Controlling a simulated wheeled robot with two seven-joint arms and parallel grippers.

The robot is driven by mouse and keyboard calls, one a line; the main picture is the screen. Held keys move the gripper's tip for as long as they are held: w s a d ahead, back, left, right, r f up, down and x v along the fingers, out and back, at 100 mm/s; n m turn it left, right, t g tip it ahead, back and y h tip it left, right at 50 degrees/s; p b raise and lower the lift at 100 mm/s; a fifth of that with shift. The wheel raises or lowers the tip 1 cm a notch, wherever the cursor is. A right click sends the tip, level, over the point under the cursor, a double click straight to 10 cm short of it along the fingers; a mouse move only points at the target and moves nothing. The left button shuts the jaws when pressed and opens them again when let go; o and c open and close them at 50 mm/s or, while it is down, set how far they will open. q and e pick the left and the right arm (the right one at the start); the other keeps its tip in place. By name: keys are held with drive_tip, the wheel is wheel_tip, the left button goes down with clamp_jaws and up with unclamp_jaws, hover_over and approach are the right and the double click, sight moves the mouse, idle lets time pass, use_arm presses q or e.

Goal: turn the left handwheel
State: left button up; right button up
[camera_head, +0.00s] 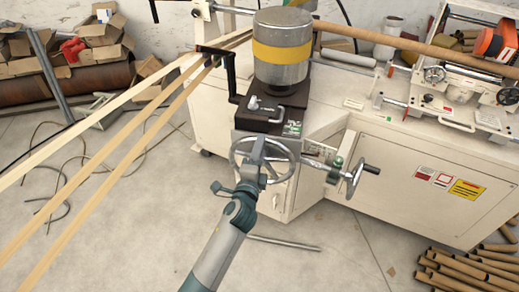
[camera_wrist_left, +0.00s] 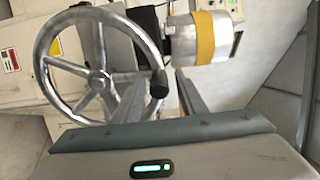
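The left handwheel (camera_head: 282,147) is a round silver wheel on the front of the cream machine, below the metal cylinder. In the left wrist view the wheel (camera_wrist_left: 42,70) shows its spokes, hub and a black handle knob (camera_wrist_left: 158,86) on the right of its rim. My left gripper (camera_head: 261,158) is in front of the wheel and hides part of it in the head view. In the left wrist view its two grey fingers (camera_wrist_left: 160,92) are apart, with the knob showing between them. Contact with the knob cannot be told. My right gripper is not in view.
A second, smaller handwheel (camera_head: 355,178) with a black handle sticks out to the right. A silver cylinder with a yellow band (camera_head: 282,50) stands above. Strips (camera_head: 95,165) run down to the left. Cardboard tubes (camera_head: 470,272) lie at bottom right. Floor at lower left is mostly clear.

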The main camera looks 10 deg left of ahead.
use_arm(q)
drive_tip(key=s+a+b, duration=0.1)
drive_tip(key=s+b, duration=0.3)
drive_tip(key=s, duration=1.3)
drive_tip(key=shift+s+a, duration=0.2)
drive_tip(key=shift+a, duration=0.05)
drive_tip(key=shift+f, duration=0.1)
drive_tip(key=s+a+f+n+g, duration=0.2)
drive_tip(key=s+f+g, duration=0.15)
drive_tip(key=f, duration=1.05)
drive_tip(key=s+a+f+n+g, duration=0.1)
drive_tip(key=s+f+n+g, duration=0.25)
drive_tip(key=f, duration=1.15)
drive_tip(key=s+a+f+n+g, duration=0.15)
drive_tip(key=s+f, duration=0.25)
drive_tip(key=f, duration=1)
drive_tip(key=s+a+f+n+g, duration=0.2)
drive_tip(key=s+f, duration=0.5)
drive_tip(key=s, duration=0.4)
drive_tip(key=s+a+f+n+g+y, duration=0.1)
drive_tip(key=s+a+f+n+g, duration=0.2)
drive_tip(key=s+f, duration=0.4)
drive_tip(key=s+a+f+n+g, duration=0.3)
drive_tip(key=s+a+f, duration=0.3)
drive_tip(key=s, duration=1)
drive_tip(key=shift+a+f+n+y, duration=0.3)
drive_tip(key=shift+f+n, duration=0.2)
drive_tip(key=shift+n, duration=0.3)
